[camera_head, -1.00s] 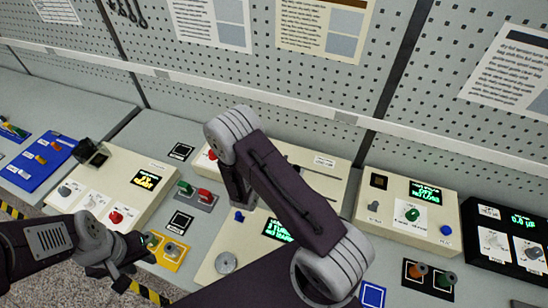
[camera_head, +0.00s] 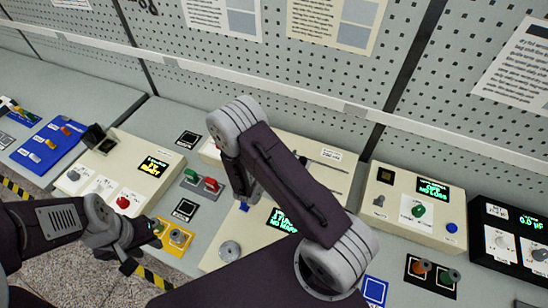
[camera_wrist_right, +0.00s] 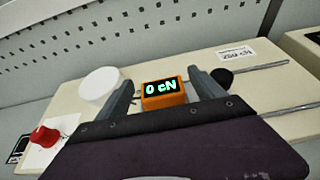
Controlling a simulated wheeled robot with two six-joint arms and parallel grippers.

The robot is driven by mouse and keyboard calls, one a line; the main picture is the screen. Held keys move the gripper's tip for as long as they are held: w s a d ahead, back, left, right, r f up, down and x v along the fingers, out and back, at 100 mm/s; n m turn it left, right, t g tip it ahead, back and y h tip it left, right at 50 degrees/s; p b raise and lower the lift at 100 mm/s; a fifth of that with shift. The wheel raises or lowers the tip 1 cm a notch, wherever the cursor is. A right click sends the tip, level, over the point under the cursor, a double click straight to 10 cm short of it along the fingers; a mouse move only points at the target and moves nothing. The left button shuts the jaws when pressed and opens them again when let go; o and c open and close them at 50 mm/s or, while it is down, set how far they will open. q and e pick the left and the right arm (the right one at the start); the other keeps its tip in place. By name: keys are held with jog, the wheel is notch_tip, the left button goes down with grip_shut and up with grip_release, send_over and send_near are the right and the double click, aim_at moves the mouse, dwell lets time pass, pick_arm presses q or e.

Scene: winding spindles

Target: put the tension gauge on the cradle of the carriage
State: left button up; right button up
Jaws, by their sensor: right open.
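The tension gauge (camera_wrist_right: 164,92) is a small orange block with a lit display reading 0 cN in the right wrist view. It sits between the two fingers of my right gripper (camera_wrist_right: 160,88), which are open on either side of it. The carriage and its cradle cannot be made out; my gripper body covers the area below the gauge. In the head view my right arm hides the gauge and the right gripper. My left gripper (camera_head: 130,260) is low at the left, by the yellow plate; its finger opening is unclear.
Thin metal rods (camera_wrist_right: 270,68) run to the right over the cream winder box. A white cylinder (camera_wrist_right: 99,85) and a red knob (camera_wrist_right: 44,136) stand left of my right gripper. Other control boxes (camera_head: 425,200) fill the bench; a pegboard wall (camera_head: 330,70) rises behind.

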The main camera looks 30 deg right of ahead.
jog(key=b+v, duration=0.1)
jog(key=v, duration=1)
jog(key=s+d+m+g+y, duration=0.1)
jog(key=s+d+m+g, duration=0.2)
jog(key=s+m+g, duration=0.3)
jog(key=s+d+m+g+y, duration=0.1)
jog(key=s+d+m+g, duration=0.25)
jog(key=s+m, duration=0.35)
jog(key=w+a+r+m+t+y, duration=0.2)
jog(key=a+m+y, duration=0.6)
jog(key=m, duration=0.5)
jog(key=shift+a+m, duration=0.3)
jog(key=shift+a, duration=0.15)
jog(key=shift+r, duration=0.15)
